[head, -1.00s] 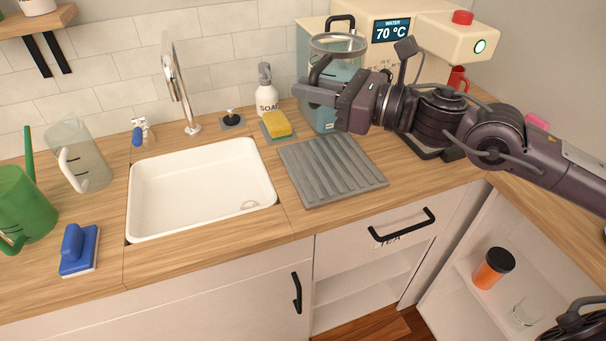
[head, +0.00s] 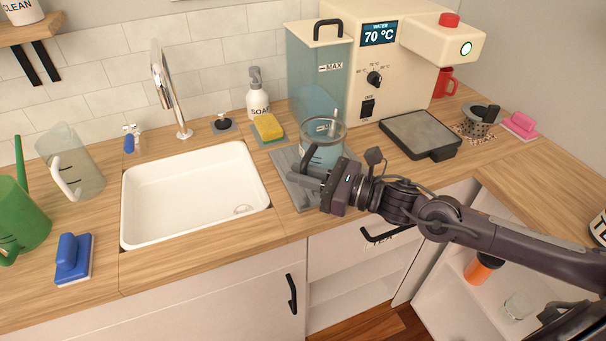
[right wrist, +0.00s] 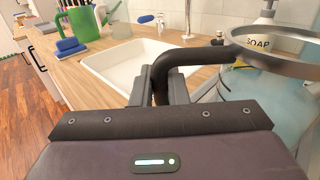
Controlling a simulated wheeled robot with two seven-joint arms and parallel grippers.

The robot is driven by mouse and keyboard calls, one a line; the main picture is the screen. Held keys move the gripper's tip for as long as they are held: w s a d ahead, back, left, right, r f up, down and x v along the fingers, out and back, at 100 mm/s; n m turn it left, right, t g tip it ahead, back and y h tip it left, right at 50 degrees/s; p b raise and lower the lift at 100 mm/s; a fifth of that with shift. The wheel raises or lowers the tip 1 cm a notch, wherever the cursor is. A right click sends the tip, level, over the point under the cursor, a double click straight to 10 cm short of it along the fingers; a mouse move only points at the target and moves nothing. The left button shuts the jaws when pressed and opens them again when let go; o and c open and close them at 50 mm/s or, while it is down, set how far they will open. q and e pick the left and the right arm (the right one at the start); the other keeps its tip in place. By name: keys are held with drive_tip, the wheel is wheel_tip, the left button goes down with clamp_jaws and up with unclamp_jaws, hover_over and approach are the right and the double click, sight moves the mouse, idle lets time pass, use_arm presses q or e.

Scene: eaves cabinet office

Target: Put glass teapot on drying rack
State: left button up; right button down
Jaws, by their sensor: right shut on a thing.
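The glass teapot (head: 323,153) is clear, with a metal rim and a dark handle. My right gripper (head: 308,177) is shut on its handle. In the right wrist view the curved handle (right wrist: 190,56) runs from between the fingers (right wrist: 160,88) to the rim, with the glass body (right wrist: 262,105) at the right. The grey ribbed drying rack (head: 282,176) lies on the counter right of the sink. The teapot appears upright over the rack. Its base is hidden by the gripper, so I cannot tell whether it touches. My left gripper is not in view.
The white sink (head: 190,195) is left of the rack. A soap bottle (head: 257,95) and a yellow sponge (head: 268,127) stand behind the rack. The water machine (head: 375,65) and its grey tray (head: 420,133) are behind and right. An open cabinet (head: 465,290) is below.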

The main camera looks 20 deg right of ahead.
drive_tip(key=shift+f, duration=0.15)
drive_tip(key=shift+f, duration=0.1)
drive_tip(key=c, duration=1.4)
unclamp_jaws()
drive_tip(key=shift+f, duration=0.1)
